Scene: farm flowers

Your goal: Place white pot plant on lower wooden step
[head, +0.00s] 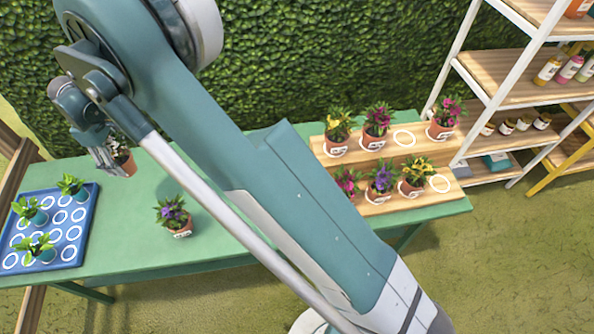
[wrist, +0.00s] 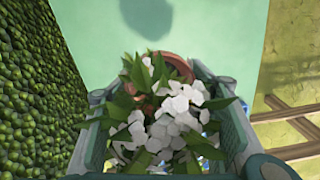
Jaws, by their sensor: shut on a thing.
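My gripper (head: 108,160) is at the left end of the green table, shut on the white pot plant. The plant's terracotta pot (head: 125,164) shows beside the fingers. In the wrist view, white flowers and green leaves (wrist: 175,115) fill the space between the fingers (wrist: 165,120), with the pot rim beyond them. A dark shadow lies on the table apart from the pot, so it looks raised. The lower wooden step (head: 405,201) is the front level of the stand at the table's right. It holds pink, purple and yellow plants, with an empty white ring at its right end.
The upper step (head: 359,152) holds yellow, dark pink and magenta plants, with an empty ring between the last two. A purple-flowered pot (head: 174,214) stands alone mid-table. A blue tray (head: 80,200) with green seedlings lies at left. My arm crosses the table's middle.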

